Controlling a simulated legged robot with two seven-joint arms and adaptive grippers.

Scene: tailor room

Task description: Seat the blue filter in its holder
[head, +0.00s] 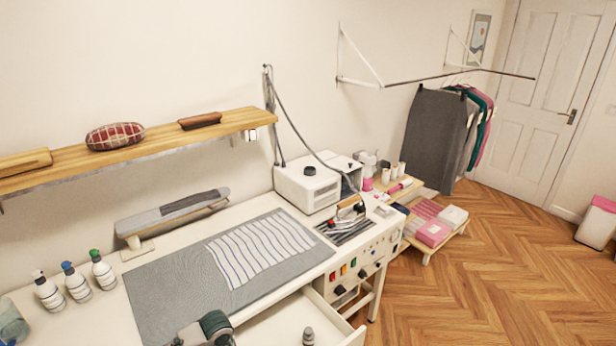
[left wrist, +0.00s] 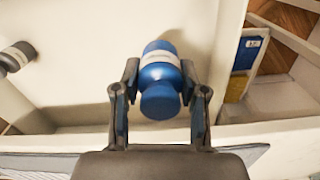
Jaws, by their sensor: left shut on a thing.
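The blue filter (left wrist: 160,72) is a short blue cylinder with a pale band around its middle. In the left wrist view it sits between the two fingers of my left gripper (left wrist: 160,98), which is shut on it. Its rounded blue end faces the camera. A grey filter-like piece (left wrist: 17,57) with a pale band lies at the left of that view, inside the open drawer. What looks like the same piece (head: 308,337) shows at the bottom of the head view. I cannot make out the holder. My right gripper is in neither view.
The open drawer (head: 345,333) juts from the white worktable. A striped cloth (head: 260,247) lies on a grey mat (head: 165,293). An iron (head: 347,215) stands by the control panel (head: 362,268). Several pump bottles (head: 76,283) stand at left. A blue item (left wrist: 237,88) stands beyond the drawer.

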